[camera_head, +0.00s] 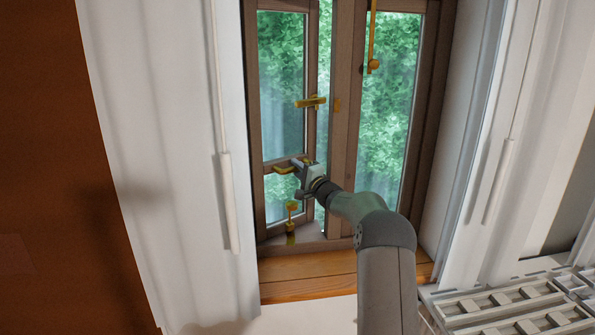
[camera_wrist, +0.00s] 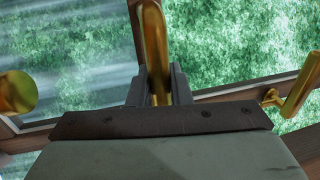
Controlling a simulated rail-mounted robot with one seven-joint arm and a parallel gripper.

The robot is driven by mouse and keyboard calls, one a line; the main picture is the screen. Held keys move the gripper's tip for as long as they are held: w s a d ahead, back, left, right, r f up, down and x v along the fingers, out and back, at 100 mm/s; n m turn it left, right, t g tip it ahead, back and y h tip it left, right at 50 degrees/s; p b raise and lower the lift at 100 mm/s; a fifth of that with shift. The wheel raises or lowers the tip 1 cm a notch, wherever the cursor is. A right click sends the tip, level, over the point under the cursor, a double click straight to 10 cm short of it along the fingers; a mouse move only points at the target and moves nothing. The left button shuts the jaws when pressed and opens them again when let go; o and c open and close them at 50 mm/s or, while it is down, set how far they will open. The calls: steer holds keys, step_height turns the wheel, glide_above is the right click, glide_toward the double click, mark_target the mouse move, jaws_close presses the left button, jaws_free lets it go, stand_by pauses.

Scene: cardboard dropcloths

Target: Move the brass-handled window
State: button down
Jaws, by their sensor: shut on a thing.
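The brown-framed window has a left sash (camera_head: 311,60) that stands ajar, swung away from the central post. It carries a brass latch (camera_head: 311,102) at mid-height and a brass handle (camera_head: 284,170) lower down. My gripper (camera_head: 301,168) is at that lower handle. In the wrist view my gripper (camera_wrist: 158,92) is shut on an upright brass piece (camera_wrist: 153,40), with its jaws on both sides of it. Another brass handle (camera_wrist: 298,88) shows at the right and a rounded brass end (camera_wrist: 17,92) at the left. My gripper partly hides the sash edge.
The right pane (camera_head: 390,110) has a hanging brass rod (camera_head: 373,40). A brass stay (camera_head: 291,218) stands at the sash bottom above the wooden sill (camera_head: 310,277). White panels (camera_head: 165,130) flank the opening. A slatted white rack (camera_head: 510,305) is at the lower right.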

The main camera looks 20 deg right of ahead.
steer(key=c, duration=1.4)
jaws_free()
steer(key=shift+o, duration=0.2)
steer(key=shift+s, duration=0.1)
steer(key=b+v, duration=0.4)
steer(key=v, duration=1.3)
steer(key=shift+b, duration=0.35)
steer(key=shift+s+f, duration=0.1)
